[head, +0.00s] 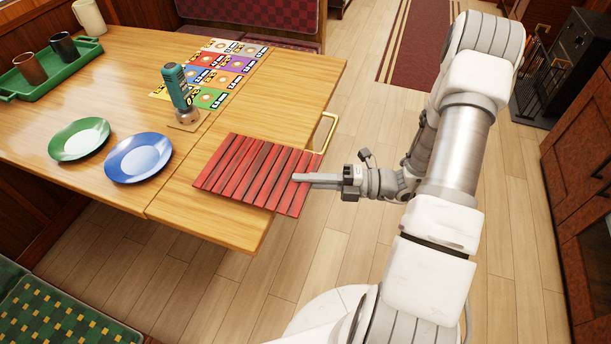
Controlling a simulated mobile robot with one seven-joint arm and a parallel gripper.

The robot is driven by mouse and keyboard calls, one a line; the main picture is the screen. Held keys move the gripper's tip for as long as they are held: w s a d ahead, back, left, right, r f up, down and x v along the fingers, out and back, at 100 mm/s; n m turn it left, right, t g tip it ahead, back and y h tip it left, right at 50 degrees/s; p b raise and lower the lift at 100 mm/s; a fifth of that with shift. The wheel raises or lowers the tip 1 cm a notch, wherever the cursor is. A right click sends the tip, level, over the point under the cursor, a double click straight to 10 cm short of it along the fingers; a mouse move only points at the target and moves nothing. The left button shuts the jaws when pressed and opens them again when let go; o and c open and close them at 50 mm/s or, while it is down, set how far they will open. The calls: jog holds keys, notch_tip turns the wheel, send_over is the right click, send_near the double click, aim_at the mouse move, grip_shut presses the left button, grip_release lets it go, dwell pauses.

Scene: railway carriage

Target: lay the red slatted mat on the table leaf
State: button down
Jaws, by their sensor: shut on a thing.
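The red slatted mat (238,167) lies flat over the near part of the table leaf (205,220) in the head view. Its right end sticks out past the leaf's right edge. My gripper (305,179) comes in from the right and is shut on the mat at that overhanging right end. From this view I cannot tell whether the whole mat touches the leaf or is held slightly above it. The mat hides part of the leaf and its edge.
A green plate (79,139) and a blue plate (138,158) sit left of the mat. A green tray (62,72) holds two cups. A brass rail (331,128) juts from the leaf's right edge.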

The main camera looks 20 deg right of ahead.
jog(key=shift+f, duration=0.25)
dwell(0.5)
jog(key=c, duration=0.9)
grip_release()
jog(key=c, duration=0.4)
jog(key=shift+d, duration=0.15)
jog(key=shift+p+v, duration=0.45)
jog(key=shift+v, duration=1.95)
jog(key=shift+s+d, duration=0.1)
jog(key=shift+p+v, duration=0.35)
jog(key=shift+v, duration=2)
